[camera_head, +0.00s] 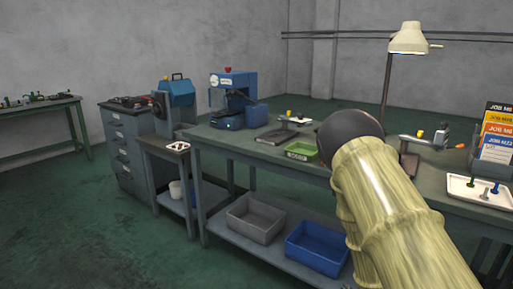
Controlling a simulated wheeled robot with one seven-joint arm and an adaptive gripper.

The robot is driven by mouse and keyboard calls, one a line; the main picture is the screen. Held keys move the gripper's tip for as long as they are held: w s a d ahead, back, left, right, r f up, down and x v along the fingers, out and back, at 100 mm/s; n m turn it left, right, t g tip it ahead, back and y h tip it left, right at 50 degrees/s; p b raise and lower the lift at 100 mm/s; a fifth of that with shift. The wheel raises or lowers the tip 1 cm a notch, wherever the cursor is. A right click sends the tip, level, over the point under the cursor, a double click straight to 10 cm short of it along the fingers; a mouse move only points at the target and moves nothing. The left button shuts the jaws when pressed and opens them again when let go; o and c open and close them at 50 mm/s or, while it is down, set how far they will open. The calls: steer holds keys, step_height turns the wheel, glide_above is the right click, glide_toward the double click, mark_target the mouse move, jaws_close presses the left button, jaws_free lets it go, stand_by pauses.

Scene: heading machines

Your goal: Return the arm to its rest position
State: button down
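My arm reaches up from the lower right in a pale yellow, ribbed sleeve and ends in view at a dark rounded part. It is in front of the right half of the long workbench (237,139) and covers part of its top and front edge. My gripper and its fingers do not show. They may be hidden behind the arm or out of the picture, so I cannot see whether they hold anything.
On the bench are a blue machine (232,92), a green tray (301,151), a lamp (409,40), a white tray (478,189) with small pegs and a card rack (496,132). Grey (256,220) and blue (317,249) bins sit below. Floor at left is clear.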

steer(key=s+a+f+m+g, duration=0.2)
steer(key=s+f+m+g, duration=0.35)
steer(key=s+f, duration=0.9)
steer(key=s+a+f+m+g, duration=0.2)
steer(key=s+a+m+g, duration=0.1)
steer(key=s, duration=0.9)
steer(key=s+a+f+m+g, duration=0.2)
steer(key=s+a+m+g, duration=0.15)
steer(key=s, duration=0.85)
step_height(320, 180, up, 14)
steer(key=p, duration=1.4)
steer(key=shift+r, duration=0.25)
